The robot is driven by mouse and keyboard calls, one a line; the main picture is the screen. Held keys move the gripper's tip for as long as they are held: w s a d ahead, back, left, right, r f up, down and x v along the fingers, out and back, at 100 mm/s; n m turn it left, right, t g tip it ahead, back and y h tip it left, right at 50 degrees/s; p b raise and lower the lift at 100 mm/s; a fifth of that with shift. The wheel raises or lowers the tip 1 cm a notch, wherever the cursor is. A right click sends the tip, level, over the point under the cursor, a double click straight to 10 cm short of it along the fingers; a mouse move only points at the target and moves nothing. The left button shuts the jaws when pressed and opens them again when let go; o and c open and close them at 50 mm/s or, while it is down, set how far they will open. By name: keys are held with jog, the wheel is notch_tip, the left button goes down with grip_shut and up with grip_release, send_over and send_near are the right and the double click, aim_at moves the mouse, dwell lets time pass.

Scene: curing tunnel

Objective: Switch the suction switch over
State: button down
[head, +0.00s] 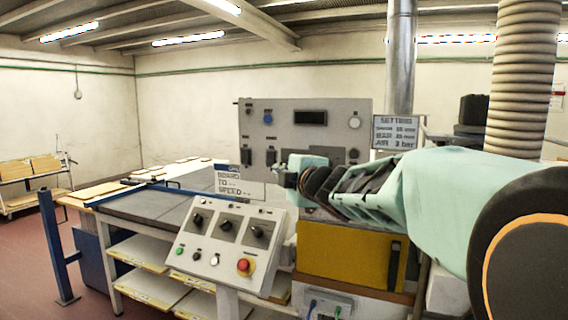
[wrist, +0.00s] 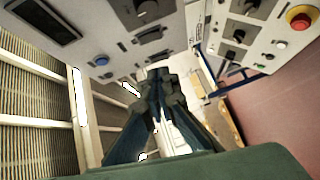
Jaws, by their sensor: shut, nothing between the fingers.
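No label that I can read marks the suction switch, so I cannot tell which control it is. Black switches (head: 271,157) sit low on the upright grey panel (head: 362,118); dark switches also show on the panel in the wrist view (wrist: 150,35). The sloped control box (head: 205,251) carries three black rotary knobs (head: 228,226). My gripper (wrist: 160,74) is shut and empty, its fingertips near the panel's lower switches in the wrist view. I cannot tell whether they touch. In the head view my gripper (head: 284,177) is small, in front of the panel's lower part.
The control box has a red stop button (head: 244,266) and a green button (head: 179,251). A white sign (head: 240,186) stands between box and panel. A yellow cabinet (head: 345,257) is below my arm. A blue post (head: 57,245) and conveyor table (head: 150,207) are left.

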jog(key=shift+a+f+n, duration=0.15)
jog(key=shift+a+n, duration=0.15)
jog(key=p, duration=0.3)
send_near(267, 164)
jog(key=w+a, duration=0.2)
jog(key=a, duration=0.2)
jog(key=shift+w+d+p, duration=0.3)
jog(key=shift+w+d, duration=0.3)
jog(key=shift+w, duration=0.4)
jog(key=shift+w+d+f, duration=0.1)
jog(key=shift+w+d, duration=0.15)
jog(key=shift+w, duration=0.45)
